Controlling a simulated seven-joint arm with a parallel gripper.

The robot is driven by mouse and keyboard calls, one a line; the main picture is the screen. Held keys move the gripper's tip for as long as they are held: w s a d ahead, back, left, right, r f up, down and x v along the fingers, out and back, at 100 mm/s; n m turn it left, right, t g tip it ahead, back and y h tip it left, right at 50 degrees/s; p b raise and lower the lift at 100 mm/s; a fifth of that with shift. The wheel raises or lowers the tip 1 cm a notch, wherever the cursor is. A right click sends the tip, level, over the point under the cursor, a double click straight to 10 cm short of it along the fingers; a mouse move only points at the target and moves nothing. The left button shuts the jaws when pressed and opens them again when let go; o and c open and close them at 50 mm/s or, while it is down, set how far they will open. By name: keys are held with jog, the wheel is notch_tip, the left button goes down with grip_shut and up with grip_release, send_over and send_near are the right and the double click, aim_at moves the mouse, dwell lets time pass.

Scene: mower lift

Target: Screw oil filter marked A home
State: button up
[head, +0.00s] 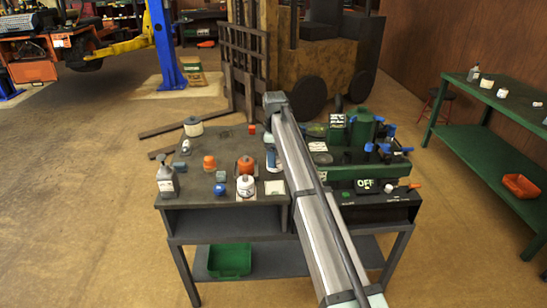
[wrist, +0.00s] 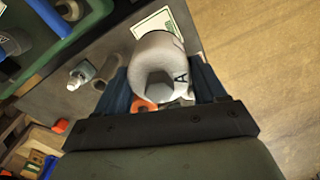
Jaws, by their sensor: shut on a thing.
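In the wrist view my gripper (wrist: 165,95) has its two dark blue fingers shut on the sides of the white oil filter marked A (wrist: 162,58). The black letter A is on its side, and its grey hexagonal end faces the camera. In the head view what seems to be this filter (head: 271,164) shows just left of my silver arm, over the bench, with a bit of blue finger. The arm hides most of my gripper there. The filter's far end is hidden, so I cannot tell whether it touches anything.
Green machinery (head: 362,127) crowds the right. A small metal fitting (wrist: 80,75) shows beside the gripper.

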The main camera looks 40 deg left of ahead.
jog(key=w+d+f+m, duration=0.2)
jog(key=d+m, duration=0.5)
jog(key=d, duration=1.4)
jog(key=w+d+f+m, duration=0.2)
jog(key=d+m, duration=0.5)
jog(key=d, duration=1.4)
jog(key=w+d+f+m, duration=0.2)
jog(key=d+m, duration=0.5)
jog(key=d, duration=1.4)
jog(key=w+a+r+n, duration=0.3)
jog(key=w+a+n, duration=0.35)
jog(key=a, duration=1.25)
jog(key=w+a+r+n, duration=0.35)
jog(key=a+n, duration=0.55)
jog(key=a, duration=0.9)
jog(key=w+a+r+n, duration=0.2)
jog(key=w+a+n, duration=0.5)
jog(key=a, duration=1.2)
jog(key=shift+n, duration=0.55)
jog(key=shift+s+d+f, duration=0.1)
jog(key=shift+s+f, duration=0.05)
jog(key=shift+f, duration=0.75)
jog(key=shift+s+f, duration=0.2)
jog(key=shift+f, duration=0.65)
jog(key=shift+s+d+f, duration=0.1)
jog(key=shift+s+f, duration=0.05)
jog(key=shift+f, duration=0.75)
jog(key=shift+f, duration=0.25)
